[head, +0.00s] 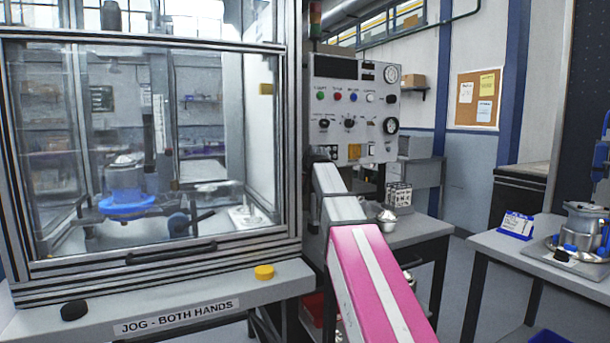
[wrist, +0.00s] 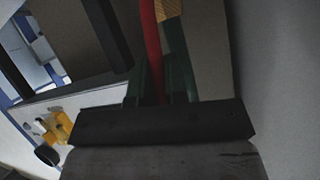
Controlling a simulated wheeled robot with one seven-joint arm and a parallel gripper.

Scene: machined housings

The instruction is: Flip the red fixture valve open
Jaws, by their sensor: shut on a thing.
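The red fixture valve's handle (wrist: 152,45) shows in the wrist view as a narrow red bar. It runs from the top edge down between the dark fingers of my gripper (wrist: 160,88). My gripper is shut on this handle. The valve's body and the handle's lower end are hidden. In the head view my pink and white arm reaches forward towards the left side of the grey control panel (head: 352,110). My fingers and the red valve cannot be made out there, being hidden by the arm.
A glazed machine enclosure (head: 150,255) stands close on the left, with a yellow button (head: 264,272) and a black button (head: 74,310) on its front ledge. A table (head: 485,240) with a metal housing (head: 585,225) stands at the right.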

